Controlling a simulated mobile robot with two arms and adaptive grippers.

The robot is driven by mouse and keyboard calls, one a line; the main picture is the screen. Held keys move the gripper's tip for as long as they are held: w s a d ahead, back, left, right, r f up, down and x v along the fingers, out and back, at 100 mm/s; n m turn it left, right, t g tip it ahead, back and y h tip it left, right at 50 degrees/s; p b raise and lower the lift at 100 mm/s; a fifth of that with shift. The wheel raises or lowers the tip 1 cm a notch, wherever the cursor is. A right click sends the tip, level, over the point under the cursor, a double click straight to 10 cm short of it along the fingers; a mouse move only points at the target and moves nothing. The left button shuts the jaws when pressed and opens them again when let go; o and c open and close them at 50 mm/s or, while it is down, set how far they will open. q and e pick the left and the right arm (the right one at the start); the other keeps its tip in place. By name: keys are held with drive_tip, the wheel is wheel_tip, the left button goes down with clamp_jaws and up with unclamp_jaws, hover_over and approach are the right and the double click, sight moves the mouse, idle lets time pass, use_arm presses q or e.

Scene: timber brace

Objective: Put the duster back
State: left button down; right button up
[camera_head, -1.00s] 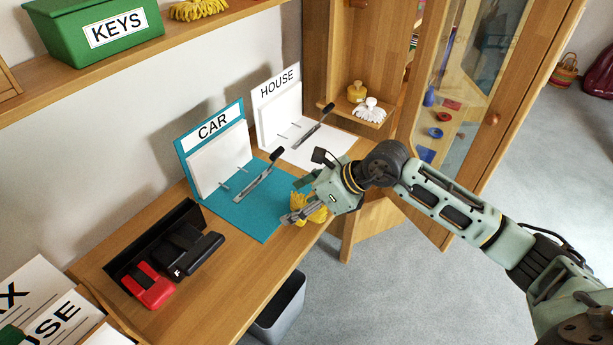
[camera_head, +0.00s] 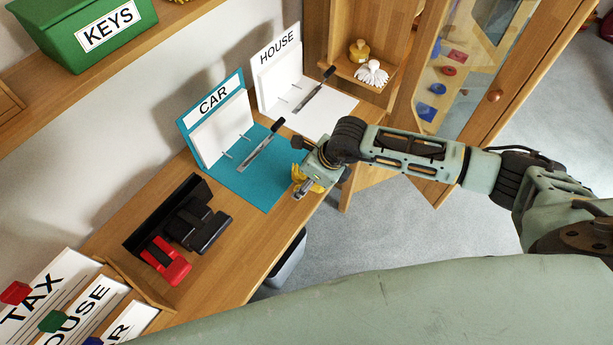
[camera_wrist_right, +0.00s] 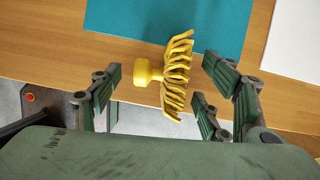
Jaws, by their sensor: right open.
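A yellow duster with a round knob and a fringed head (camera_wrist_right: 176,75) lies at the front edge of the wooden desk in the right wrist view. In the head view its yellow fringe (camera_head: 299,173) shows partly, behind my right gripper (camera_head: 306,188). My right gripper (camera_wrist_right: 158,95) is open, with its fingers apart on either side of the duster in the wrist view; I see no contact. A white-fringed duster (camera_head: 372,73) is on the small corner shelf (camera_head: 375,88), beside a yellow knobbed object (camera_head: 359,50). My left gripper is not in view.
A teal CAR folder (camera_head: 240,182) and a white HOUSE folder (camera_head: 335,105) lie open on the desk (camera_head: 235,255). A black and red punch or stapler set (camera_head: 182,228) stands left. A green KEYS box (camera_head: 75,30) is on the upper shelf. A glass-paned door (camera_head: 480,100) is at right.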

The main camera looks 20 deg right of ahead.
drive_tip(key=shift+x, duration=1.2)
drive_tip(key=shift+c, duration=0.4)
drive_tip(key=c, duration=1.3)
drive_tip(key=shift+r, duration=0.15)
